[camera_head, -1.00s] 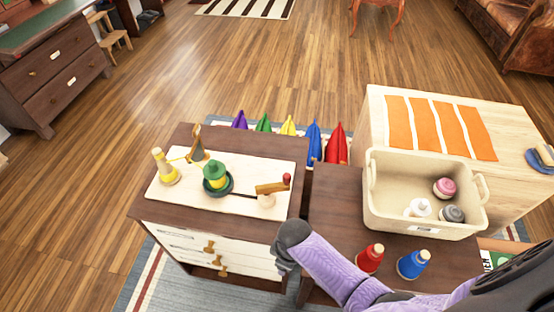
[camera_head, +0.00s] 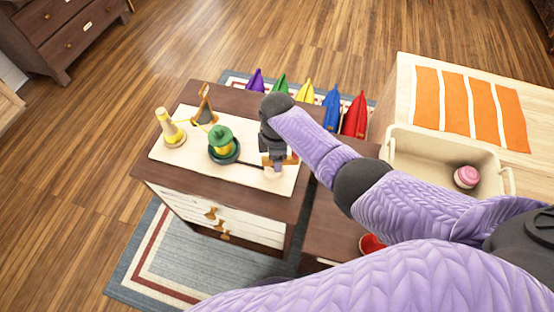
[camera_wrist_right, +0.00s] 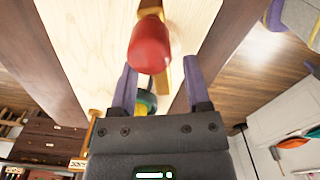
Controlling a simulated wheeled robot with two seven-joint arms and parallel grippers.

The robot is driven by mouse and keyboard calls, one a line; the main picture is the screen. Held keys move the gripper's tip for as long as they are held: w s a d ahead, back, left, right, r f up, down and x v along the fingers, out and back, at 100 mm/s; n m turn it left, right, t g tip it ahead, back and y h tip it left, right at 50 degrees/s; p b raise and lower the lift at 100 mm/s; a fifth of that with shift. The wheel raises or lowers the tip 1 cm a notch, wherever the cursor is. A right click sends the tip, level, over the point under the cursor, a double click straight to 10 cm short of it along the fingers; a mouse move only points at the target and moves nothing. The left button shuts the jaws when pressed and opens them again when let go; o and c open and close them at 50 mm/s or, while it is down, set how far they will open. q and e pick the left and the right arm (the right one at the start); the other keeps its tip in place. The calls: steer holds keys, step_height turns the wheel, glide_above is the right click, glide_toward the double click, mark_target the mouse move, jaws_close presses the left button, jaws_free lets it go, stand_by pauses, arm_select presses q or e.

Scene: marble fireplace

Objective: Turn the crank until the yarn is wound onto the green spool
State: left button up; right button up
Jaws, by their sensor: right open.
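The green spool (camera_head: 220,136) stands upright on a dark green base on the pale board (camera_head: 195,178), with yellow yarn around its middle. A yellow yarn cone (camera_head: 170,130) stands to its left, and a wooden guide (camera_head: 204,110) with yarn running by it stands behind. My right gripper (camera_head: 278,158) is over the crank at the board's right end and hides most of it. In the right wrist view the crank's red knob (camera_wrist_right: 150,45) lies just beyond and between the open fingers (camera_wrist_right: 160,80); contact cannot be told. My left gripper is out of view.
The board lies on a dark cabinet (camera_head: 160,170) with white drawers. Several coloured pointed cloth pieces stand behind it. A beige bin (camera_head: 400,150) with a pink yarn ball (camera_head: 466,177) is at right, partly behind my arm. A red cone (camera_head: 372,244) is mostly hidden.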

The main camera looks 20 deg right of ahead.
steer(key=shift+f, duration=0.5)
jaws_close()
steer(key=shift+r, duration=0.15)
